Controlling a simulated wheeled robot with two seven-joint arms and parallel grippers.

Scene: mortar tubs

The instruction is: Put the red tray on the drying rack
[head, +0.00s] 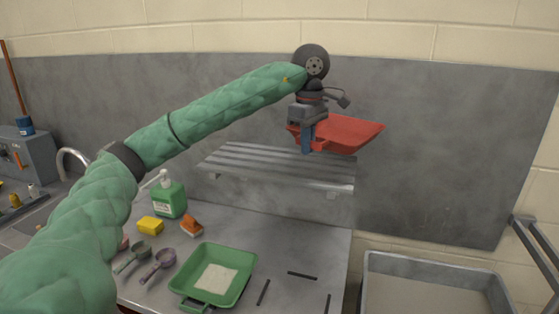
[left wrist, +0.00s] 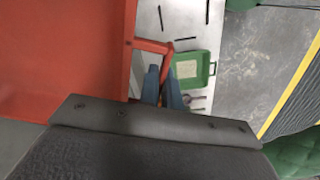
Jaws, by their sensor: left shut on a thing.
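The red tray (head: 345,133) is held in the air by my left gripper (head: 307,144). The gripper's blue fingers are shut on the tray's handle, which shows in the left wrist view with the red tray (left wrist: 65,55) to the left of the fingers (left wrist: 161,84). The drying rack (head: 265,160) is a slatted grey metal shelf on the back wall. In the head view the tray appears above the rack's right end and reaches past it to the right. The gap between them cannot be judged exactly. My right gripper is not in view.
Below the rack is a metal counter with a green tray (head: 240,270), a green soap bottle (head: 169,198), a yellow sponge (head: 151,225), an orange-topped brush (head: 191,227) and scoops (head: 163,259). A grey tub (head: 430,290) stands at right. The rack's slats look empty.

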